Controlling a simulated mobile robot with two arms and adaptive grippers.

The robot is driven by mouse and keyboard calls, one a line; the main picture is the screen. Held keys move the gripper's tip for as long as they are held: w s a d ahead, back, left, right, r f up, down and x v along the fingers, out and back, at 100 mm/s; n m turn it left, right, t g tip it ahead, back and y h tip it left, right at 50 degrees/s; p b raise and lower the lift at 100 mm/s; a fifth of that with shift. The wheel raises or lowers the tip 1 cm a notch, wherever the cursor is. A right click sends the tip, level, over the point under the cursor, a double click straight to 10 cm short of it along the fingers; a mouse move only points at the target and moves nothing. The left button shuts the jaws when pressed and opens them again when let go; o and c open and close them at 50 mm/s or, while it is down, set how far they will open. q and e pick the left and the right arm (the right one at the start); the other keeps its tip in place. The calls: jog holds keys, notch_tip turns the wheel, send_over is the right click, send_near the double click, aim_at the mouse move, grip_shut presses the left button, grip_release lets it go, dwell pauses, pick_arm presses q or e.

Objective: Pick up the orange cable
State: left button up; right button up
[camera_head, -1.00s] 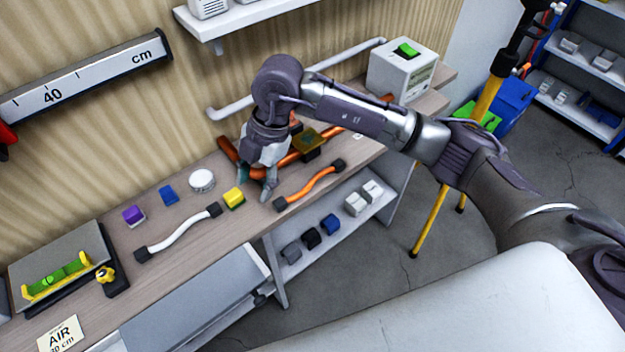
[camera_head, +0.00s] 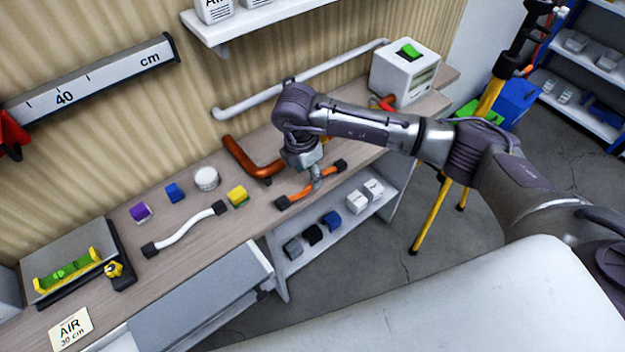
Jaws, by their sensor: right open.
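The orange cable (camera_head: 299,196) is short and slightly wavy with black end plugs, and lies near the front edge of the wooden bench (camera_head: 180,245). My right gripper (camera_head: 316,184) points down over the middle of the cable, with its fingertips at or just above it. The gripper is open; its fingers hide a small part of the cable, and I cannot tell whether they touch it. My left gripper is not in view.
A white cable (camera_head: 188,229), a yellow block (camera_head: 238,196), a blue block (camera_head: 174,192), a purple block (camera_head: 140,212) and a white round piece (camera_head: 206,178) lie to the left. An orange pipe (camera_head: 241,156) lies behind the gripper. A shelf with small blocks (camera_head: 312,234) is below the bench.

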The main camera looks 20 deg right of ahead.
jog(key=f, duration=0.2)
jog(key=d+f+p, duration=0.1)
jog(key=f, duration=0.1)
jog(key=shift+w, duration=0.15)
grip_shut()
